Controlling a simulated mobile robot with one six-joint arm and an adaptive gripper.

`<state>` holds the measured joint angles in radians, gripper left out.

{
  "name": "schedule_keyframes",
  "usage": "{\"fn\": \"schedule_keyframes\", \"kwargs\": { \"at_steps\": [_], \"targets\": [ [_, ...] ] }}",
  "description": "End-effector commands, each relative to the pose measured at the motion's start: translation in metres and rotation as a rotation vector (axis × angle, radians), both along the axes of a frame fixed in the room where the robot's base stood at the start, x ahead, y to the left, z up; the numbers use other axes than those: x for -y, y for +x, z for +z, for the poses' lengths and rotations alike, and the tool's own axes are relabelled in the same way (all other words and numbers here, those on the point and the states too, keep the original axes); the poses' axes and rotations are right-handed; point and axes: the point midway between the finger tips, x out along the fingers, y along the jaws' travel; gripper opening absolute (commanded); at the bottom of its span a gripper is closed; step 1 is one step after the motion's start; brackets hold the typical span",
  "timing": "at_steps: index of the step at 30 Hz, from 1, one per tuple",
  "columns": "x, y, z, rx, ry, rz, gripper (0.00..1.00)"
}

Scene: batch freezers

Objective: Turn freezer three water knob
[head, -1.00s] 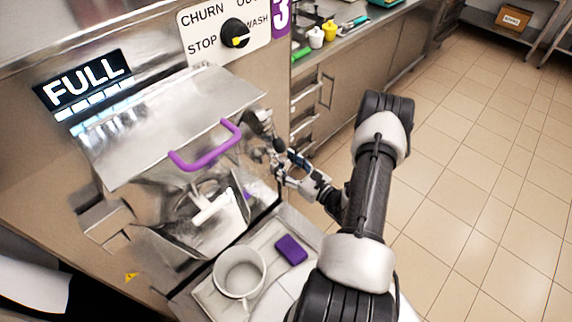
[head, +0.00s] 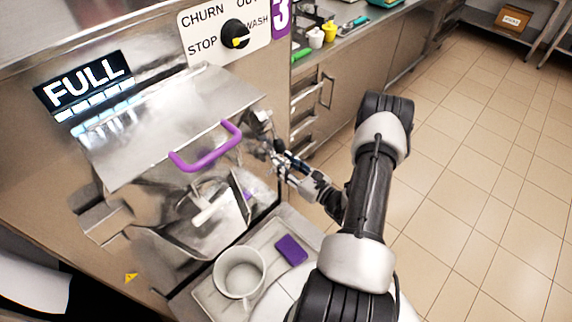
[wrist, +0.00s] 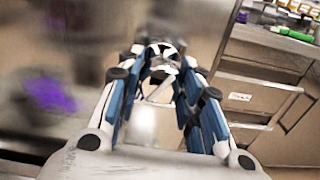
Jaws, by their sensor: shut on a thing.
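Freezer three (head: 180,105) is the steel machine with a purple "3" on its panel. My gripper (head: 284,158) reaches the right side of its front, beside the purple-handled lid. In the wrist view my gripper (wrist: 163,78) has its blue-sided fingers closed in on a small dark-and-pale knob (wrist: 164,50), which looks like the water knob. The fingers hide much of the knob, and its turn angle cannot be read. In the head view the knob is small and mostly covered by the fingers.
A purple lid handle (head: 206,152) stands out just left of my gripper. A white pot (head: 239,274) and a purple sponge (head: 291,249) sit on the tray below. The selector dial (head: 235,34) is above. A counter (head: 345,60) with bottles lies behind; floor is clear at right.

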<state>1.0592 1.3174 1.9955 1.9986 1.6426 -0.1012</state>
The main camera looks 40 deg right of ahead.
Motion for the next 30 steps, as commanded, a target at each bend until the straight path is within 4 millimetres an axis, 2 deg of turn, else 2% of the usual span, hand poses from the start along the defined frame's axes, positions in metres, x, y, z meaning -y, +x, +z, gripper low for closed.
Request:
{"fn": "schedule_keyframes", "kwargs": {
  "at_steps": [30],
  "targets": [
    [-0.0021, -0.0002, 0.0009, -0.067, 0.839, 0.001, 0.1]
  ]
}}
